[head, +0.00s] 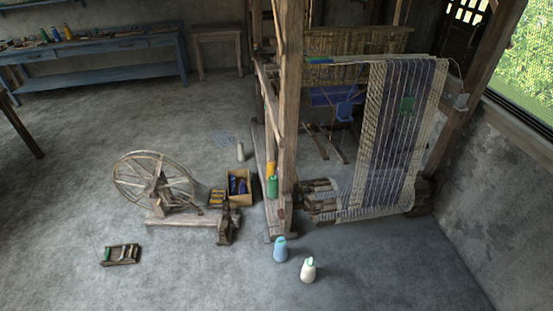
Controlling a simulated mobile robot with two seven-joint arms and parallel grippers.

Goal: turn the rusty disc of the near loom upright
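The near loom (289,110) is a tall wooden frame right of centre, with a thick upright post at its front. Pale and dark blue striped cloth (392,140) hangs down on its right side to a wooden roller (322,203) near the floor. A small reddish-brown patch shows low on the front post, but it is too small to tell whether it is the rusty disc or how it is turned. Neither of my grippers is in view.
A spinning wheel (157,182) stands left of the loom, beside a box of spools (239,187). A blue cone (280,249) and a white cone (308,270) stand on the floor before the loom. A small rack (121,255) lies front left. The front floor is mostly clear.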

